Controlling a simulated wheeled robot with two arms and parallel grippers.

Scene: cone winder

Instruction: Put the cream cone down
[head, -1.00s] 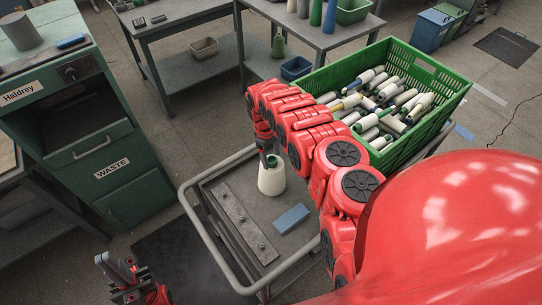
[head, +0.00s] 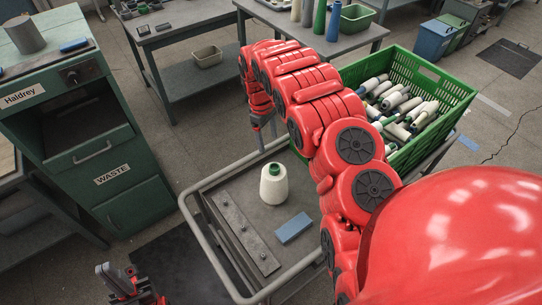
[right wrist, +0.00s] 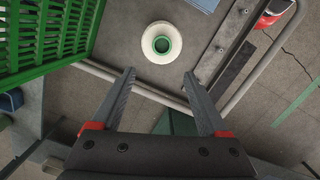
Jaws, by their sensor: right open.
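The cream cone (head: 273,188), with a green top, stands upright on the grey cart top (head: 238,192), apart from any gripper. In the right wrist view the cone (right wrist: 148,48) shows from above as a cream ring with a green centre, just beyond the fingertips. My right gripper (right wrist: 159,74) is open and empty, its two fingers spread. In the head view the right gripper (head: 264,122) hangs behind the cone, past the cart's far rail, partly hidden by its own arm. My left gripper (head: 122,281) is at the lower left, away from the cart; its jaw opening is unclear.
A blue block (head: 293,228) and a grey metal bar with knobs (head: 244,232) lie on the cart top beside the cone. A green crate (head: 440,82) full of cones stands at the right. A green waste cabinet (head: 120,205) is at the left. A rail (head: 217,262) edges the cart.

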